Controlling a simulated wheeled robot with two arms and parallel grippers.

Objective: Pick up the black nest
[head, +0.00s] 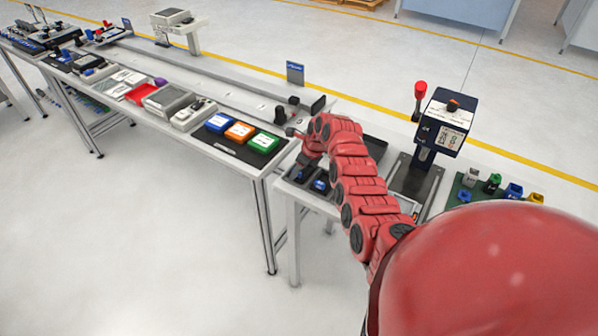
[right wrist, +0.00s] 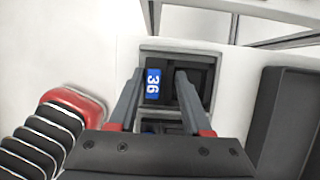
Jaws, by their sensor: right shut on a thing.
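The black nest (right wrist: 168,70), a dark block with a blue label marked 36, sits in a grey-rimmed tray (right wrist: 205,50) in the right wrist view. My right gripper (right wrist: 160,82) has one finger on each side of it and is shut on it. In the head view my red right arm reaches down to the dark trays (head: 318,188) at the table's left end, and the arm hides most of the right gripper and the nest. My left gripper is not in view.
A press-like machine (head: 440,130) with a red knob stands right of the arm. Several small coloured blocks (head: 492,184) lie on a green mat. A long bench with blue, orange and green boxes (head: 239,131) runs left. A dark bin (right wrist: 275,115) is right of the tray.

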